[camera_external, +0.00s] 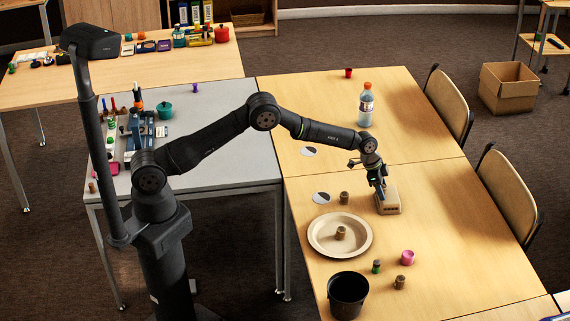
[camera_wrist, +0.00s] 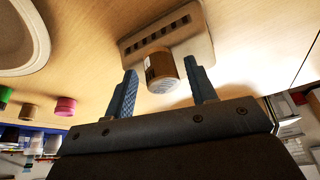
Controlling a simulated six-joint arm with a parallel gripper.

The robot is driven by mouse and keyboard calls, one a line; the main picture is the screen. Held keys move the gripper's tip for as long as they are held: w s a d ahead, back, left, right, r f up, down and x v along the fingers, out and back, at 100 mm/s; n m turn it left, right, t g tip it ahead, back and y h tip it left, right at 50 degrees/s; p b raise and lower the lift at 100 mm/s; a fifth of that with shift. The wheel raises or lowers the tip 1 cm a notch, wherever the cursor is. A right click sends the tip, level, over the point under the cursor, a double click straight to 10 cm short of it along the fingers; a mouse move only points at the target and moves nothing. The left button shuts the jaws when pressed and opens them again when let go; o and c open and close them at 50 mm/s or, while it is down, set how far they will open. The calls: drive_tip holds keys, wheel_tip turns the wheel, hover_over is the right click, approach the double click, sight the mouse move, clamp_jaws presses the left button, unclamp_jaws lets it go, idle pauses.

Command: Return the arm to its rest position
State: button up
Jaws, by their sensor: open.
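My gripper (camera_external: 381,190) is low over the right table, at the slotted wooden block (camera_external: 390,206). In the wrist view its two blue fingers (camera_wrist: 160,66) are apart. A brown jar with a pale end (camera_wrist: 160,70) shows between and just beyond the fingertips, with a gap on each side. It overlaps the slotted block's edge in that view; I cannot tell whether it stands on the block or beside it. In the external view my gripper hides it. The arm reaches out over the grey table, its elbow raised.
A beige plate (camera_external: 318,245) holds a brown jar (camera_external: 340,233); another brown jar (camera_external: 344,198) stands left of the block. A black pot (camera_external: 347,291), a pink jar (camera_external: 407,257) and a green jar (camera_external: 376,266) are nearer. A bottle (camera_external: 366,108) stands behind.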

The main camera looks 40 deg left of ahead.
drive_tip(key=v, duration=1.3)
drive_tip(key=x, duration=1.3)
drive_tip(key=shift+d+f, duration=0.1)
wheel_tip(320, 180, up, 5)
drive_tip(key=shift+s+d+f, duration=0.1)
drive_tip(key=shift+s, duration=0.05)
drive_tip(key=s+d+r, duration=0.3)
drive_tip(key=s+r, duration=0.4)
drive_tip(key=s, duration=0.4)
drive_tip(key=s+a+f+m+g, duration=0.1)
drive_tip(key=s+a+f+m, duration=0.15)
drive_tip(key=a, duration=0.45)
drive_tip(key=s+a+f+m, duration=0.1)
drive_tip(key=s+a, duration=0.3)
drive_tip(key=a, duration=0.3)
drive_tip(key=s+a+f+m+g, duration=0.1)
drive_tip(key=s+a+f+m, duration=0.15)
drive_tip(key=a, duration=0.35)
drive_tip(key=shift+n+h, duration=0.3)
drive_tip(key=shift+n, duration=0.1)
drive_tip(key=w+a+f, duration=0.1)
drive_tip(key=w, duration=0.2)
drive_tip(key=w+a+f, duration=0.1)
drive_tip(key=shift+w+a+f, duration=0.25)
drive_tip(key=shift+a+f, duration=0.1)
